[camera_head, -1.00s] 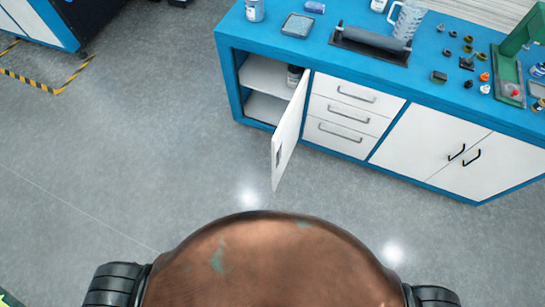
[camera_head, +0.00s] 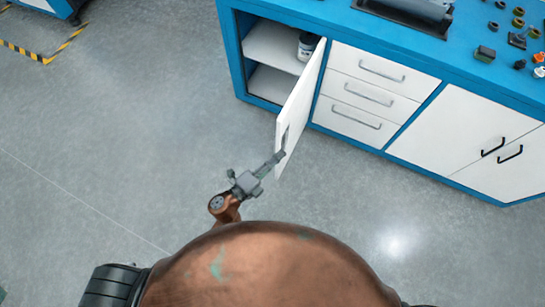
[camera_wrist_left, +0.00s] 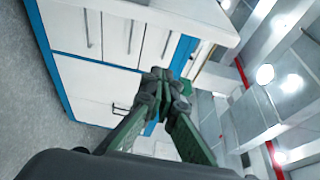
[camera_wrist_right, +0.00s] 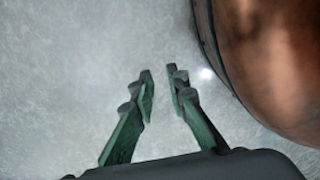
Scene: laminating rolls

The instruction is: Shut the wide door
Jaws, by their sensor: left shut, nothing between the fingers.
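The wide door (camera_head: 297,105) is a white panel on the left end of the blue and white cabinet (camera_head: 237,60). It stands open, swung out into the room, its hinge side by the drawers. A dark mark shows near its free edge. My left gripper (camera_head: 279,157) is shut and empty, its tip at the door's lower free edge; I cannot tell whether they touch. Its closed fingertips (camera_wrist_left: 163,85) show in the left wrist view. My right gripper (camera_wrist_right: 161,82) is open and empty above bare floor, seen only in the right wrist view.
The open compartment holds a shelf (camera_head: 272,45) and a small bottle (camera_head: 307,46). Three drawers (camera_head: 370,95) and a shut pair of doors (camera_head: 465,135) lie to the right. Small parts lie on the blue top. The grey floor (camera_head: 130,130) left of the door is clear.

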